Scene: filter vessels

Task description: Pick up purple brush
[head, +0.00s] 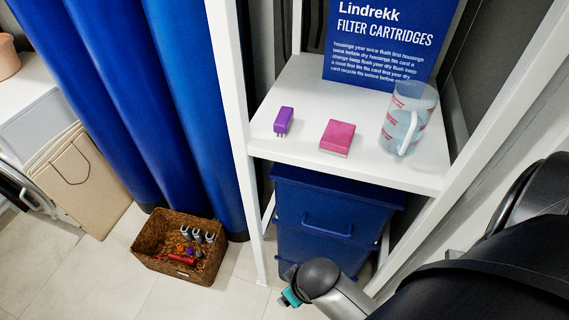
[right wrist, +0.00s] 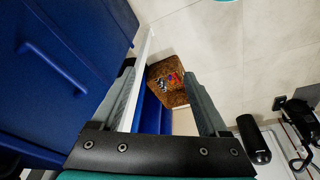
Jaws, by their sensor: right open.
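The purple brush (head: 284,120) lies on the white shelf (head: 375,172), near its left side. Short bristles show at its lower edge. My right arm comes in from the lower right in the head view, and its wrist end is low, in front of the blue box below the shelf. In the right wrist view my right gripper (right wrist: 160,72) is open, with nothing between its fingers. The fingers point toward the wicker basket on the floor. The brush does not show in the right wrist view. My left gripper is not in view.
A pink block (head: 338,138) lies right of the brush, and a clear measuring jug (head: 408,115) stands further right. White posts (head: 236,130) frame the shelf. A blue box (head: 325,215) stands below. A wicker basket (head: 150,262) with small items sits on the floor.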

